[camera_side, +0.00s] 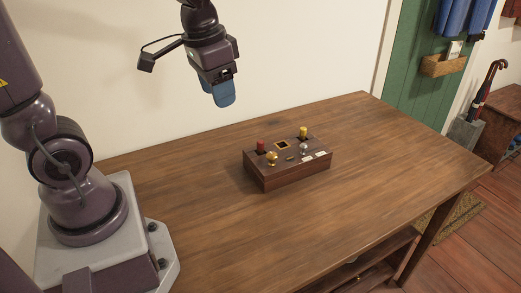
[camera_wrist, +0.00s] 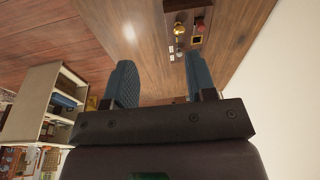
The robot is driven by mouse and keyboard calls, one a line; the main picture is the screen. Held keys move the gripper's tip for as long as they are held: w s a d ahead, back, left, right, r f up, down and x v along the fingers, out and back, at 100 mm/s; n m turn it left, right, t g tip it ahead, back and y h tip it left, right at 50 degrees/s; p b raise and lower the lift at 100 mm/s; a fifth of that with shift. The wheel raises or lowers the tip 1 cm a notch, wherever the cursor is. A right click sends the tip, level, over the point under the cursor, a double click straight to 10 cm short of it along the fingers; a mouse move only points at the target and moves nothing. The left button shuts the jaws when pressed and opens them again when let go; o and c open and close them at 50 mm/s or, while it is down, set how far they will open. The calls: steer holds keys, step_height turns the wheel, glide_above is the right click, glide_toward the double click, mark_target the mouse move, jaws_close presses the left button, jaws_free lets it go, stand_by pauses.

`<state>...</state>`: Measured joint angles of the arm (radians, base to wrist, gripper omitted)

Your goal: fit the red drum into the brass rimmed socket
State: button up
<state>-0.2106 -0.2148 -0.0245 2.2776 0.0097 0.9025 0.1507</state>
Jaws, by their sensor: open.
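The red drum (camera_side: 261,146) stands upright in the back left of a dark wooden box's top, and also shows in the wrist view (camera_wrist: 200,29). The brass rimmed socket (camera_side: 282,146) is a square, dark opening near the back middle of that top. It shows empty, and also appears in the wrist view (camera_wrist: 196,40). My gripper (camera_side: 222,95) hangs in the air, above and to the left of the box, well apart from it. In the wrist view its two blue fingers (camera_wrist: 160,78) are spread with nothing between them.
The wooden box (camera_side: 290,178) sits on a brown table (camera_side: 390,160). The table around the box is clear. A wall stands behind.

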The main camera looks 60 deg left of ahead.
steer(key=w+a+f+m+g, duration=0.3)
steer(key=w+a+f+m, duration=0.5)
steer(key=w+a+f, duration=0.15)
steer(key=m+t, duration=0.1)
steer(key=m, duration=0.6)
glide_above(261, 141)
steer(key=shift+h, duration=0.3)
steer(key=f, duration=0.8)
steer(key=shift+s+d+f, duration=0.1)
steer(key=shift+s, duration=0.3)
steer(key=shift+w+f, duration=0.2)
steer(key=shift+f, duration=1.15)
steer(key=shift+w+f, duration=0.2)
steer(key=shift+f, duration=1.15)
jaws_close()
